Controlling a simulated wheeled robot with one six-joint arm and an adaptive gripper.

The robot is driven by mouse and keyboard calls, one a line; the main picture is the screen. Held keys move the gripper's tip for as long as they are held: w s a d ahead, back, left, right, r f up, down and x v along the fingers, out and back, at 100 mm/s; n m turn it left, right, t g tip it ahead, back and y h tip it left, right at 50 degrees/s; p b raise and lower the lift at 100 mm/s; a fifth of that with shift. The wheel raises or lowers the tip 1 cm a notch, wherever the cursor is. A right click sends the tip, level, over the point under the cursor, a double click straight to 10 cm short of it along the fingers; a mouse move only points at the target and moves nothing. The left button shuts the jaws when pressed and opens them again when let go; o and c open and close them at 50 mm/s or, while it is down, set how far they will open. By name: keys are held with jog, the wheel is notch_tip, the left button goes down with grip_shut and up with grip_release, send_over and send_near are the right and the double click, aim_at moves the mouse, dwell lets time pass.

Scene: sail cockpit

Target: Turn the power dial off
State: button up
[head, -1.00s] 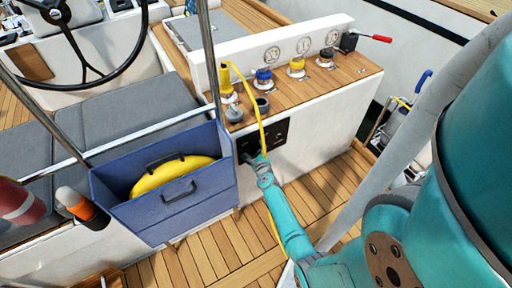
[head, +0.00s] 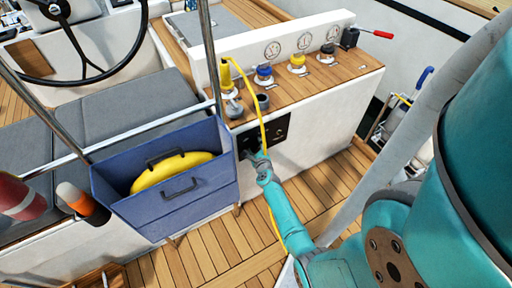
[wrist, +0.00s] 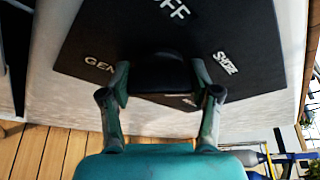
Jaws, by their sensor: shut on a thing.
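The power dial (wrist: 160,72) is a dark knob on a black panel (wrist: 90,45). In the wrist view the panel has raised pale labels: OFF at the top, GEN at the left and SHORE at the right. My gripper (wrist: 161,76) has one finger on each side of the dial and is shut on it. Which label the dial points to cannot be told; the knob is dark and its face is unclear. In the head view the panel (head: 281,127) is on the front of a white console, and my gripper (head: 250,155) reaches its lower left part, covering the dial.
A yellow cable (head: 262,120) hangs from a yellow plug (head: 226,73) in front of the panel and passes by my arm. A blue bin (head: 205,190) with a yellow coil stands close at the left. The wooden deck (head: 330,185) at the right is clear.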

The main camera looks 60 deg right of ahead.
jog(key=shift+w+n, duration=0.1)
jog(key=shift+n, duration=0.4)
jog(key=shift+a+n+h, duration=0.1)
jog(key=shift+n+h, duration=0.7)
jog(key=shift+n, duration=0.3)
jog(key=n, duration=0.2)
jog(key=n+h, duration=0.1)
jog(key=n, duration=0.1)
jog(key=shift+f+t+h, duration=0.1)
jog(key=shift+t+h, duration=0.2)
jog(key=shift+t, duration=0.1)
jog(key=n, duration=0.2)
jog(key=n+t+h, duration=0.1)
jog(key=n, duration=0.1)
jog(key=shift+n+t, duration=1.2)
jog(key=shift+n, duration=1.5)
jog(key=o, duration=1.2)
jog(key=shift+c, duration=0.2)
